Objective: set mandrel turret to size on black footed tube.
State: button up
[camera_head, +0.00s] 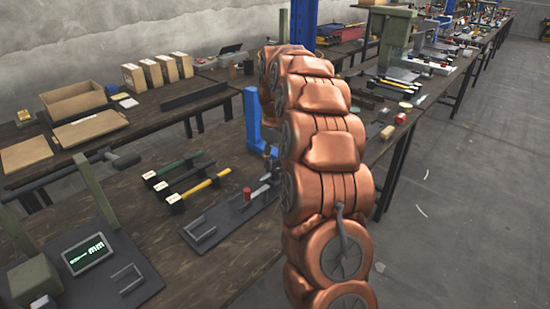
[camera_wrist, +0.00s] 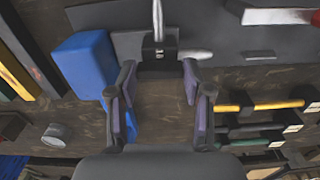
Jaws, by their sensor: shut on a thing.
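My gripper (camera_wrist: 159,70) has its two fingers on either side of a dark block with silver pins (camera_wrist: 158,58), which looks like the mandrel turret, and is shut on it. The block sits at the edge of a dark grey plate. The black footed tube (camera_head: 190,185) seems to be the dark bar lying between a green bar (camera_head: 180,165) and a yellow bar (camera_head: 200,187), all on small black feet. The yellow bar also shows at the right of the wrist view (camera_wrist: 270,106).
A blue upright (camera_head: 252,118) stands beside my arm; a blue block (camera_wrist: 88,68) is left of my fingers. A grey plate (camera_head: 222,228) carries a red-topped part (camera_head: 247,194). A display (camera_head: 88,254) shows "mm". Boxes (camera_head: 155,72) stand behind.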

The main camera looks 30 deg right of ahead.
jog(key=shift+n, duration=0.3)
dwell(0.4)
jog(key=o, duration=1.2)
jog(key=shift+c, duration=0.2)
notch_tip(320, 180, up, 12)
dwell(0.5)
